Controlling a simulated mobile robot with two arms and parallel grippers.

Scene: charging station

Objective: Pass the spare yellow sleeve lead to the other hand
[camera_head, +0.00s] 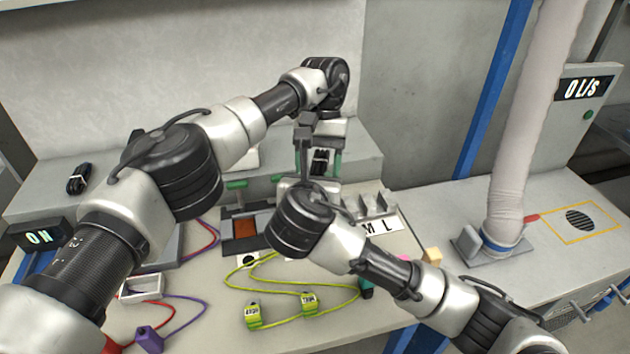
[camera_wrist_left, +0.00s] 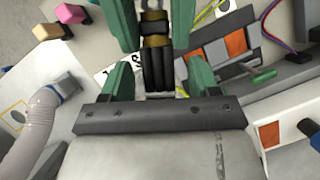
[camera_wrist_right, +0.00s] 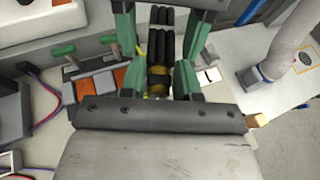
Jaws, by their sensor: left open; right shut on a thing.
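The spare yellow sleeve lead is a black bundle with yellow bands, seen upright between both grippers in the head view (camera_head: 320,160), the left wrist view (camera_wrist_left: 157,65) and the right wrist view (camera_wrist_right: 160,50). My left gripper (camera_head: 319,150) comes down from above, its green fingers open on either side of the bundle; they also show in the left wrist view (camera_wrist_left: 150,80). My right gripper (camera_wrist_right: 160,78) is shut on the lead from below. In the head view its fingers are mostly hidden behind my right wrist.
Another coiled black lead (camera_head: 78,180) lies on the back ledge at left. Yellow-green cables with labelled plugs (camera_head: 310,303) and a purple plug (camera_head: 150,339) lie on the bench front. A pale hose (camera_head: 520,130) stands at right.

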